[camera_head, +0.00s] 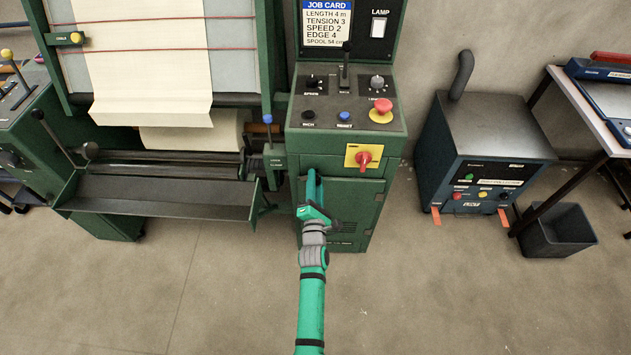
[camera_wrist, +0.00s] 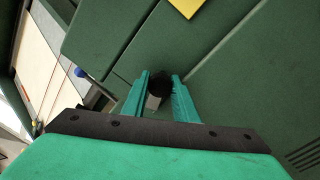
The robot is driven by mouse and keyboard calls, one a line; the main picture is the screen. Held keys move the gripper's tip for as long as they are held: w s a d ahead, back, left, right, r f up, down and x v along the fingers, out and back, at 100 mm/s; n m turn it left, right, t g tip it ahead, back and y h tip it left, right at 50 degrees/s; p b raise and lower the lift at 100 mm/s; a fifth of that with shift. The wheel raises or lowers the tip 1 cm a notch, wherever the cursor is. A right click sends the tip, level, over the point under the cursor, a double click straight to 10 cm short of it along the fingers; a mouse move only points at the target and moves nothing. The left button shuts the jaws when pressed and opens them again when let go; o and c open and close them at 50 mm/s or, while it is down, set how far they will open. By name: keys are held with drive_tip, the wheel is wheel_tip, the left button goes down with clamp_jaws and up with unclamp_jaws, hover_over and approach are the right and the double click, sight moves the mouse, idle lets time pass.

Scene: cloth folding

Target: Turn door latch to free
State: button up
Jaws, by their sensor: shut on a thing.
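The door latch shows in the wrist view as a small black round knob (camera_wrist: 160,84) with a light grey piece below it, on the green cabinet door. My gripper (camera_wrist: 160,92) is shut on this latch, with one teal finger on each side. In the head view my gripper (camera_head: 313,178) reaches up to the left part of the door on the green control cabinet (camera_head: 350,215), below the panel. There the gripper hides the latch. I cannot tell how far the latch is turned. The door looks closed.
A red rotary switch on a yellow plate (camera_head: 363,157) sits just above right of my gripper. The machine's dark metal tray (camera_head: 160,196) is to the left. A blue-fronted unit (camera_head: 487,175) and a black bin (camera_head: 557,230) stand right. Floor in front is clear.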

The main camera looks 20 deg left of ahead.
drive_tip(key=shift+m+h, duration=0.3)
drive_tip(key=shift+m, duration=2.1)
drive_tip(key=o, duration=1)
drive_tip(key=shift+r, duration=0.1)
drive_tip(key=shift+f, duration=0.2)
